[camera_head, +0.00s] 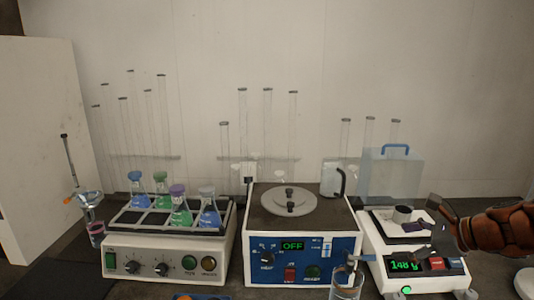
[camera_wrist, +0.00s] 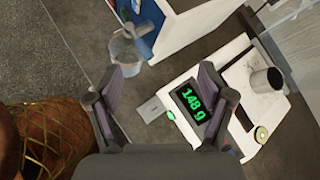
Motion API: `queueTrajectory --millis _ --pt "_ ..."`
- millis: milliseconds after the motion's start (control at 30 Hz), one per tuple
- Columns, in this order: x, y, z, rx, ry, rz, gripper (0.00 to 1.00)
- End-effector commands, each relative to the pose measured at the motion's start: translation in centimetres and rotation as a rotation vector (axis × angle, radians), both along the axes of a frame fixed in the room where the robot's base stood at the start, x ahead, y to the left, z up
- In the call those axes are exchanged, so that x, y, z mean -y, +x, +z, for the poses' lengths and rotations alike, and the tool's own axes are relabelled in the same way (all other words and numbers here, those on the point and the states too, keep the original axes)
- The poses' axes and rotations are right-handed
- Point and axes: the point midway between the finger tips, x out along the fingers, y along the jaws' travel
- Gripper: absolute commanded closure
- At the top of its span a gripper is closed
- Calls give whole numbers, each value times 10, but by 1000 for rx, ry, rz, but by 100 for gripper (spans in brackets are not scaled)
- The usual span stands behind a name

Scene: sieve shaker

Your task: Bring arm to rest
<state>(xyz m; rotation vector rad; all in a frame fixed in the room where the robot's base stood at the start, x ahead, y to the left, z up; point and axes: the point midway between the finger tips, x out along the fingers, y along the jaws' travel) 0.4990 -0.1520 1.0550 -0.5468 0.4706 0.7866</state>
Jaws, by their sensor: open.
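My gripper (camera_head: 441,228) is at the right in the head view, at the end of my orange-brown arm, in front of and over the balance. In the wrist view its two dark fingers stand wide apart (camera_wrist: 163,88), with nothing between them. The white balance (camera_head: 420,272) has a green display reading 148 g, and it also shows in the wrist view (camera_wrist: 245,140). My gripper partly hides the balance.
A blue-fronted device (camera_head: 300,258) showing OFF stands in the middle. A shaker (camera_head: 160,262) with several flasks is at left. A glass beaker (camera_head: 347,283) stands in front, also in the wrist view (camera_wrist: 124,52). Tall tubes (camera_head: 267,130) and a clear box (camera_head: 390,178) stand behind.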

Motion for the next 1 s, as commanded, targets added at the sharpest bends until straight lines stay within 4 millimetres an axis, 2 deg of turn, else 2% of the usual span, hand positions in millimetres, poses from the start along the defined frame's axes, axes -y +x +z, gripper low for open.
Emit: queueTrajectory --millis 33,200,300,400,533,700,1000 --pt "-29 -8 -13 -2 -58 98 19" --pt "-113 -58 -56 0 -280 476 19" --pt "-148 -97 -82 11 -409 712 19" --pt "-171 -139 -107 24 -527 948 19" --pt "-185 -195 -138 40 -658 1252 19" --pt "-181 -246 -162 58 -768 1547 19" --pt "-163 -296 -186 74 -866 1866 19"
